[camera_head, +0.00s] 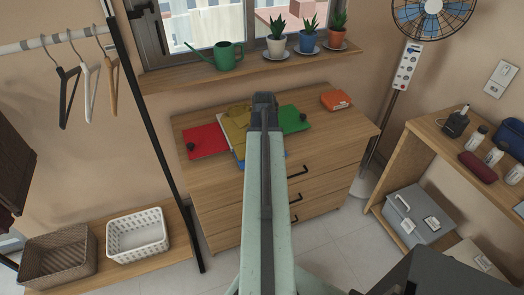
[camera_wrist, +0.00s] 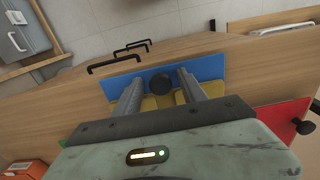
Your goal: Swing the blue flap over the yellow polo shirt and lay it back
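The blue flap (camera_wrist: 208,68) lies flat at the front edge of the dresser top, with a black knob (camera_wrist: 160,83) on it. In the head view the blue flap (camera_head: 238,152) is mostly hidden by my arm. The yellow polo shirt (camera_head: 236,125) lies folded between a red flap (camera_head: 207,141) on the left and a green flap (camera_head: 294,119) on the right. My gripper (camera_wrist: 161,79) is over the shirt and blue flap, its two fingers apart on either side of the knob. A gap shows between the fingers and the knob; I cannot tell their height.
The wooden dresser (camera_head: 357,125) has black drawer handles at its front. An orange box (camera_head: 336,100) lies at its back right. A window sill above holds a green watering can (camera_head: 224,56) and potted plants. A shelf (camera_head: 405,158) stands at right; baskets are at left.

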